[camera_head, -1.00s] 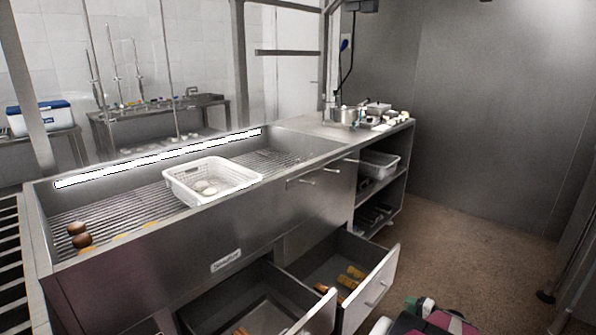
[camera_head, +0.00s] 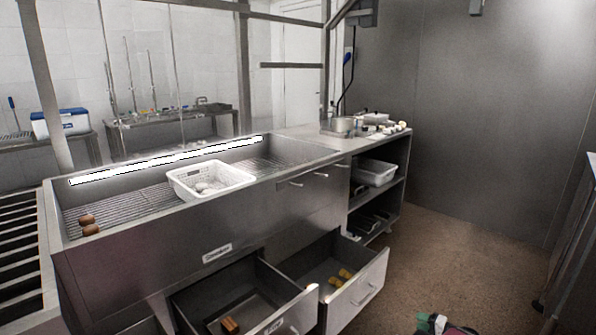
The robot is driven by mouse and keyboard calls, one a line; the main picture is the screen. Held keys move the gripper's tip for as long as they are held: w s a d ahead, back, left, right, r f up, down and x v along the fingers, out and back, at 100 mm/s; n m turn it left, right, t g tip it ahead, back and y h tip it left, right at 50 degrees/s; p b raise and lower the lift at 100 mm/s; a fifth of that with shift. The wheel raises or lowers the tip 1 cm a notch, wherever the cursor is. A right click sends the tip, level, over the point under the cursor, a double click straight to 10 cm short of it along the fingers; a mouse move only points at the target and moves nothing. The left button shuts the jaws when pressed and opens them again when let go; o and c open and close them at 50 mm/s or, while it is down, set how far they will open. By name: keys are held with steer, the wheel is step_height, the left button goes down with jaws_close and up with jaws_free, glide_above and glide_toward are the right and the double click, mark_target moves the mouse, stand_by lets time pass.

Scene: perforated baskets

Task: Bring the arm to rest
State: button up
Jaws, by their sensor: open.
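A white perforated basket (camera_head: 211,181) sits on the wire rack inside the long steel counter basin (camera_head: 120,238). Pale round items lie in the basket. Two brown round items (camera_head: 88,225) lie on the rack at the left end.
Two drawers stand pulled out below the counter: a left one (camera_head: 292,318) and a right one (camera_head: 366,290), each with orange-brown items inside. Another white basket (camera_head: 374,173) sits on the open shelf at right.

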steer(key=a+r+n+g+h, duration=0.15)
steer(key=a+r+g, duration=0.3)
steer(key=a, duration=0.45)
steer(key=a+r+n+g+h, duration=0.1)
steer(key=a+r+n+g, duration=0.3)
steer(key=a, duration=0.5)
steer(key=s+a+r+n+g+h, duration=0.1)
steer(key=s+a+r+h, duration=0.1)
steer(key=a+r+h, duration=0.2)
steer(key=s+a+r+n+g+h, duration=0.1)
steer(key=s+a+r+n+h, duration=0.1)
steer(key=a+r, duration=0.7)
steer(key=shift+s+a+r+h, duration=0.25)
steer(key=shift+s+r+h, duration=0.45)
steer(key=shift+h, duration=0.55)
steer(key=shift+a, duration=0.1)
